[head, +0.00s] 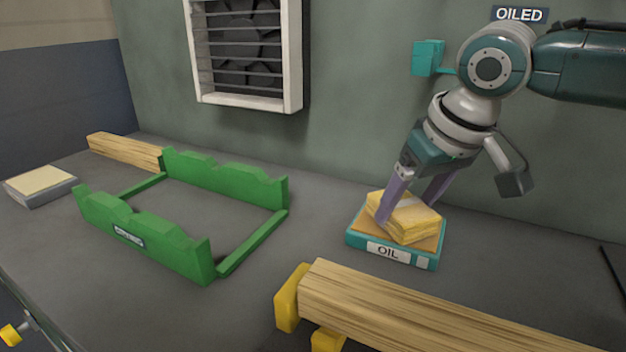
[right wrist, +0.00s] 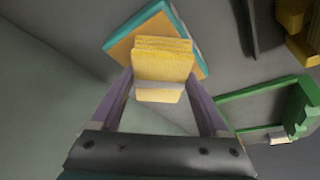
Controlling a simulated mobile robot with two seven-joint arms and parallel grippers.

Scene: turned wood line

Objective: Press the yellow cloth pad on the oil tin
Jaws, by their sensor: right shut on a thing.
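The yellow cloth pad (head: 408,222) is a folded stack with a pale band, over the oil tin at the right of the head view. The oil tin (head: 365,248) is a shallow teal tray with an orange-tan inside and a label reading OIL. My right gripper (head: 408,212) points down and is shut on the pad, a finger on either side. The right wrist view shows the pad (right wrist: 163,65) between the fingers with the tin (right wrist: 122,50) behind it. The pad sits at or just above the tin's surface; I cannot tell whether they touch. My left gripper is not in view.
A green cradle (head: 225,178) with notched ends stands left of the tin. A wooden beam (head: 420,308) on yellow supports (head: 289,297) lies in front. Another wood piece (head: 125,150) and a grey block with a cream top (head: 40,184) are at far left. A vent (head: 245,50) is on the wall.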

